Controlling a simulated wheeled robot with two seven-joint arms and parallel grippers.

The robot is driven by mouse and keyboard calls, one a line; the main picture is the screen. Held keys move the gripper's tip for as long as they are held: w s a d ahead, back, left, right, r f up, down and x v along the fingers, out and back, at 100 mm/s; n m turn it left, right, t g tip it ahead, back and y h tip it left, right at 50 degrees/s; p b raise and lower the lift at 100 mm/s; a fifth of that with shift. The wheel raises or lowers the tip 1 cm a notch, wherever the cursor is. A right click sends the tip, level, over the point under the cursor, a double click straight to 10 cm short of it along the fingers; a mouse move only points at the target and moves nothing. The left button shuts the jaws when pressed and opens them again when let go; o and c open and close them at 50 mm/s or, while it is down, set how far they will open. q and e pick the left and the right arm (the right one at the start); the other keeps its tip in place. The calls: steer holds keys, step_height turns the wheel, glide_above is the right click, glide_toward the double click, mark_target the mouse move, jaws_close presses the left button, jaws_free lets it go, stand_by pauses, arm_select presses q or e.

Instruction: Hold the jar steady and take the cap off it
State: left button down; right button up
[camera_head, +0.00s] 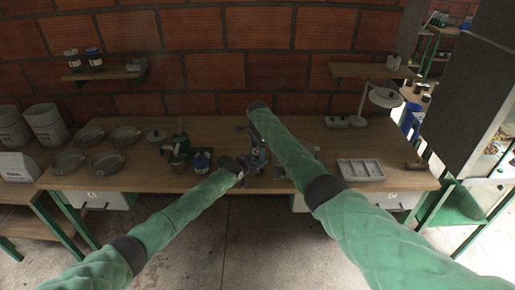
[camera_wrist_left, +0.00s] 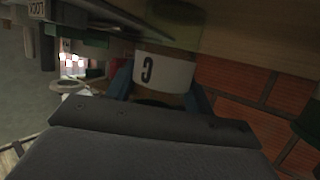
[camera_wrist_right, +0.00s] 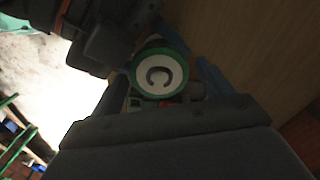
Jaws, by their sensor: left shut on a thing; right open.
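The jar (camera_wrist_left: 163,72) has a white band marked C and shows between the blue fingers of my left gripper (camera_wrist_left: 160,88), which is shut on it. The cap (camera_wrist_right: 158,74) is a round white disc marked C with a green rim, seen face-on in the right wrist view. My right gripper (camera_wrist_right: 162,80) is open, with one blue finger on each side of the cap; I cannot tell whether they touch it. In the head view my right gripper (camera_head: 256,152) is close beside my left gripper (camera_head: 240,164) over the front of the bench, and the jar is mostly hidden there.
On the wooden bench (camera_head: 215,128), several round dishes (camera_head: 106,163) and a green can (camera_head: 180,145) stand left. A blue-and-dark jar (camera_head: 201,162) is close to my left gripper. A white tray (camera_head: 361,170) and a lamp (camera_head: 384,98) stand right. A brick wall is behind.

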steer(key=c, duration=1)
steer(key=n, duration=1.3)
steer(key=shift+r, duration=0.1)
steer(key=n, duration=0.4)
steer(key=shift+w, duration=0.1)
